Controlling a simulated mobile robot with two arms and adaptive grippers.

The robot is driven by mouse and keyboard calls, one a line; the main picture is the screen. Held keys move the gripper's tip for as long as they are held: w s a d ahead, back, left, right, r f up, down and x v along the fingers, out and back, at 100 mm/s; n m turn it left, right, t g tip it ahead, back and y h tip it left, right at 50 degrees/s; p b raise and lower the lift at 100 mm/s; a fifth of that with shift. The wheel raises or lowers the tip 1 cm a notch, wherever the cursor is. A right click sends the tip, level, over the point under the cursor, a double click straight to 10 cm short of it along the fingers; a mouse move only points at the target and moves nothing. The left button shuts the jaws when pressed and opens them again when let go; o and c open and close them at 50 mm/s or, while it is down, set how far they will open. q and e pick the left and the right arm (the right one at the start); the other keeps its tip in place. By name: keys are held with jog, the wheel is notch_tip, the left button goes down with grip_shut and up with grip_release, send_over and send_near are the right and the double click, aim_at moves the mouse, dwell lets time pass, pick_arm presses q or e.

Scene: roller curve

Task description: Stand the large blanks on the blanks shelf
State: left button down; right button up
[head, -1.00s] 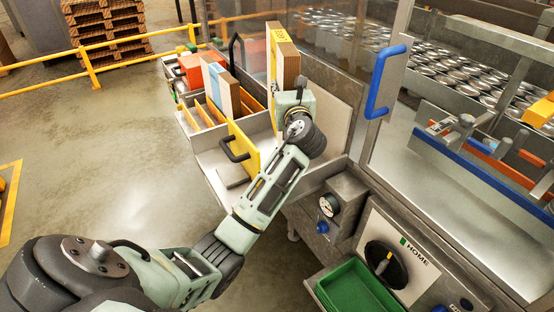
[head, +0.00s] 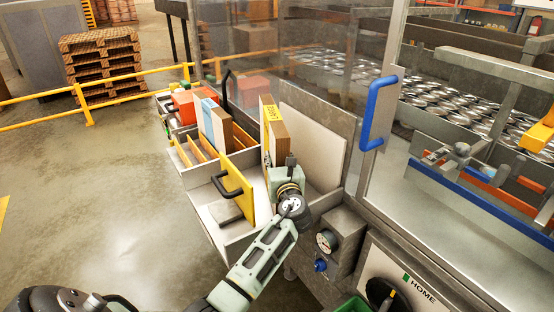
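A tall brown blank with a yellow printed face (head: 275,128) is upright in the right part of the grey tray-like shelf (head: 222,232). My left gripper (head: 288,168) is at its near lower end and appears shut on it; the fingers are mostly hidden. Whether the blank's bottom touches the shelf floor is hidden. Another brown blank with a blue and white face (head: 215,126) stands farther left among the yellow dividers (head: 183,153). My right gripper is not in view.
A yellow panel with a black handle (head: 236,190) stands just left of the held blank. A clear guard and a frame post with a blue handle (head: 381,112) rise on the right.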

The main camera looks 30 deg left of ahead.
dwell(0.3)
pick_arm(q)
jog(key=c, duration=1.7)
grip_release()
jog(key=shift+f, duration=0.2)
jog(key=shift+c, duration=0.2)
jog(key=o, duration=0.5)
jog(key=shift+c, duration=0.2)
jog(key=shift+r, duration=0.1)
jog(key=b+v, duration=0.2)
jog(key=v, duration=1)
